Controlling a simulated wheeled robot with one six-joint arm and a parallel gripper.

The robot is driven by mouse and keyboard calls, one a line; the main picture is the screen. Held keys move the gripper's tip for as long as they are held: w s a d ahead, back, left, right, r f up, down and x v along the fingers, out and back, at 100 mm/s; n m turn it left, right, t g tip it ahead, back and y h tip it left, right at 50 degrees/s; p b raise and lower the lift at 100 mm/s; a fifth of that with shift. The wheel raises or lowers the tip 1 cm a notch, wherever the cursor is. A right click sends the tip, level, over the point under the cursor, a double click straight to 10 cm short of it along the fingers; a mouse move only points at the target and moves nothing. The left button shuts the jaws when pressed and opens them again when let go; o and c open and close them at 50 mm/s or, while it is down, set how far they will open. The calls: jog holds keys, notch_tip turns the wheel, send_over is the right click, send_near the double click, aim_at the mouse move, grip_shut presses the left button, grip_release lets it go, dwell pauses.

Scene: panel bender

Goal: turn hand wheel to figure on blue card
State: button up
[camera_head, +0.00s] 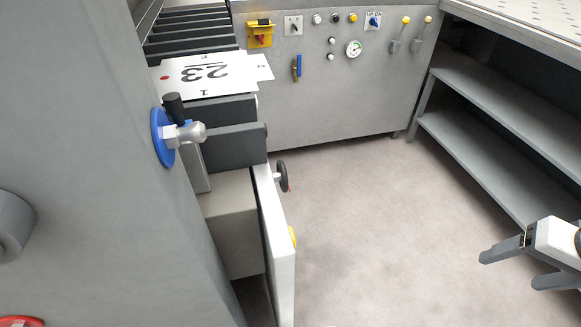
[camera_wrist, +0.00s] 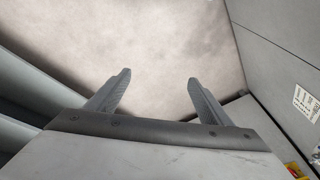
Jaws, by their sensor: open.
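A small dark hand wheel (camera_head: 283,176) with a red mark near its lower edge stands out from the side of a light panel, left of the middle in the head view. It is seen nearly edge-on, so any figures around it cannot be read. I see no blue card in either view. My gripper (camera_head: 511,270) is at the lower right of the head view, far from the wheel, with its fingers apart. In the wrist view my gripper (camera_wrist: 157,80) is open and empty above bare floor.
A blue disc (camera_head: 160,138) with a crank handle sits on the grey machine at left. A control panel (camera_head: 335,100) stands at the back, shelves (camera_head: 500,115) at right. The floor (camera_head: 390,220) between is clear.

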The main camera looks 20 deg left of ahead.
jog(key=w+a+r+m+g+y, duration=0.1)
jog(key=w+a+m+g+y, duration=0.3)
jog(key=a, duration=0.7)
jog(key=w+a+r+m+g+y, duration=0.15)
jog(key=w+a+g+y, duration=0.35)
jog(key=a, duration=0.6)
jog(key=w+a+m+g+y, duration=0.35)
jog(key=a+g, duration=0.25)
jog(key=a, duration=0.5)
send_near(280, 176)
jog(key=s+a+f, duration=0.2)
jog(key=s+a, duration=0.1)
jog(key=a, duration=0.4)
jog(key=shift+f, duration=0.35)
jog(key=shift+a, duration=0.1)
jog(key=c, duration=1.1)
